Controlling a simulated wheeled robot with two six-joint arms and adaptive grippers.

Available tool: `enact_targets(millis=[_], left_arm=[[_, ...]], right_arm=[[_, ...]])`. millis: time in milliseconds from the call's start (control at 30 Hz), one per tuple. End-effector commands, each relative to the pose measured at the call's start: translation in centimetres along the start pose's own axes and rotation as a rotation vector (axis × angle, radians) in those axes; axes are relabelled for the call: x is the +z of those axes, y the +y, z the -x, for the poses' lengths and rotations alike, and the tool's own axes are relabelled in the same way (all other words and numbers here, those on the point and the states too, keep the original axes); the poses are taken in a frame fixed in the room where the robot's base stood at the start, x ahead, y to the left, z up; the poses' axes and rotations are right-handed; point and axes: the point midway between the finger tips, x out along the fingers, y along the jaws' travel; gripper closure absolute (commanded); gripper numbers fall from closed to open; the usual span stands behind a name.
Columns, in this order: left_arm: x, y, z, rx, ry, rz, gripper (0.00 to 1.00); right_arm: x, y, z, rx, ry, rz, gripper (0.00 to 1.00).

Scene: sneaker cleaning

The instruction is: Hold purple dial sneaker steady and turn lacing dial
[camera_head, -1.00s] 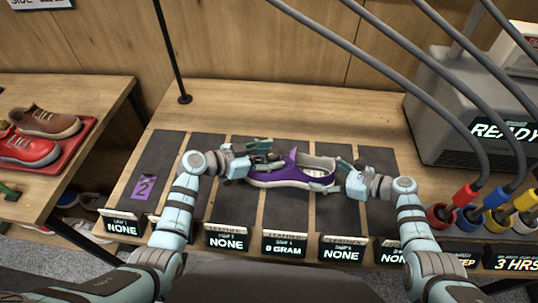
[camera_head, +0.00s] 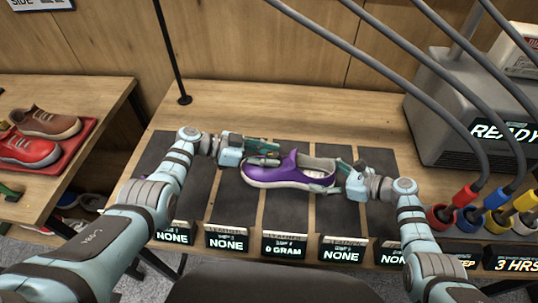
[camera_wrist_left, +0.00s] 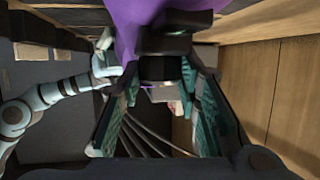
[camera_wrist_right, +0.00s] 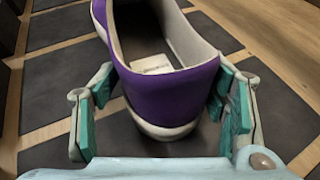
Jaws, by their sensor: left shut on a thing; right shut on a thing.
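The purple sneaker (camera_head: 292,170) with a pale sole sits upright among the dark mats in the head view, toe left and heel right. My left gripper (camera_head: 268,153) is at its front upper side, shut on the dark lacing dial (camera_wrist_left: 160,66), which shows between its teal fingers in the left wrist view; the head view hides most of the dial. My right gripper (camera_head: 335,176) is shut on the heel. In the right wrist view its fingers (camera_wrist_right: 160,105) flank the purple heel (camera_wrist_right: 165,93), one on each side.
Dark mats (camera_head: 220,205) with label displays line the table front; one display (camera_head: 284,247) reads 0 GRAM. A grey machine (camera_head: 460,120) with hoses stands at the right. Red and brown shoes (camera_head: 30,148) sit on a side table. The table behind the sneaker is clear.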

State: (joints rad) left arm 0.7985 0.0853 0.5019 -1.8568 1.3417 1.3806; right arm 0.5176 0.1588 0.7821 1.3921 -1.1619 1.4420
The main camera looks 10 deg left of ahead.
Motion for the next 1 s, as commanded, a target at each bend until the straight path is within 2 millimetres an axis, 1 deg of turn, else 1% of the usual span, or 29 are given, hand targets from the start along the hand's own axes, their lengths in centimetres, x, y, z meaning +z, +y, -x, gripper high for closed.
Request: enact_targets(millis=[300,333,433,467,767,867,967,1000], left_arm=[[0.1,0.2,-0.1,0.011,0.001,0.002,0.97],[0.1,0.2,-0.1,0.012,0.002,0.002,0.67],[0.1,0.2,-0.1,0.011,0.001,0.002,0.51],[0.1,0.2,-0.1,0.011,0.001,0.002,0.49],[0.1,0.1,0.1,0.009,0.001,0.001,0.49],[0.1,0.0,1.3,0.006,0.001,-0.001,0.49],[0.2,0.1,3.6,0.006,-0.001,-0.002,0.49],[0.2,0.0,4.8,0.004,-0.002,-0.002,0.49]], right_arm=[[0.1,-0.1,-0.1,-0.003,-0.002,-0.004,0.74],[0.1,-0.1,-0.1,-0.003,-0.002,-0.004,0.74],[0.1,-0.1,-0.1,-0.004,-0.002,-0.004,0.74],[0.1,-0.1,-0.1,-0.003,-0.002,-0.004,0.74],[0.0,-0.1,0.0,-0.003,-0.001,-0.003,0.75],[0.0,-0.1,0.0,-0.003,-0.001,-0.003,0.75],[0.0,-0.1,0.0,-0.003,-0.001,-0.003,0.75],[0.0,-0.1,0.0,-0.003,-0.001,-0.003,0.75]])
